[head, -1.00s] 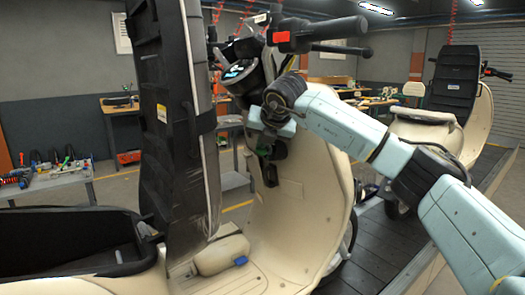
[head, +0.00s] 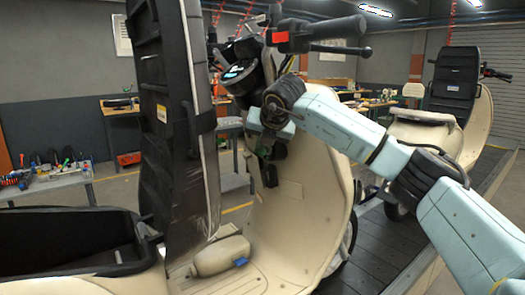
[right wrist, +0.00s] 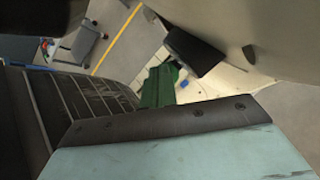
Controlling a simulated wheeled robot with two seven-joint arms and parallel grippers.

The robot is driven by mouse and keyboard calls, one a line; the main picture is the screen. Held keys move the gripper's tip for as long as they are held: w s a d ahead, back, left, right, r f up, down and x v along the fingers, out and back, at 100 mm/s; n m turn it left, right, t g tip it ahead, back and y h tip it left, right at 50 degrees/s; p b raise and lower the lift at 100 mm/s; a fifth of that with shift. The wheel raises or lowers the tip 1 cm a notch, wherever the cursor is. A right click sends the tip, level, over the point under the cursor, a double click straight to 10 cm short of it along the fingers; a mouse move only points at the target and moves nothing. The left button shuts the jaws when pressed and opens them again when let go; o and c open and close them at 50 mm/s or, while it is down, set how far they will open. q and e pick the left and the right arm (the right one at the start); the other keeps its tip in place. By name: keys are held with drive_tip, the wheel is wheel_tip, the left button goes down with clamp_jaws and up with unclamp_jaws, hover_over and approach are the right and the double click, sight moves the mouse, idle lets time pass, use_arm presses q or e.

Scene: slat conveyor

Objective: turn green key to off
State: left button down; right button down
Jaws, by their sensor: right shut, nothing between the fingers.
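A cream scooter's inner leg shield (head: 310,190) stands in the middle of the head view. My right gripper (head: 264,150) is at its upper part, below the dashboard, shut and empty. The green key (head: 281,151) shows only as a small dark green patch beside the fingers, mostly covered by my gripper. My left gripper is not in view.
The handlebar (head: 320,35) with a red switch and lever is above my right wrist. A tall black seat (head: 165,110) stands upright on the left. A second scooter (head: 455,100) is behind on the slat conveyor (head: 385,245). A tool table (head: 50,183) is far left.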

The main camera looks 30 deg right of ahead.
drive_tip(key=shift+s+a+f, duration=0.1)
drive_tip(key=shift+a+f, duration=0.05)
drive_tip(key=shift+f, duration=0.4)
drive_tip(key=d+r+v, duration=0.1)
drive_tip(key=v, duration=0.7)
drive_tip(key=shift+a+r, duration=0.25)
idle(0.6)
idle(0.5)
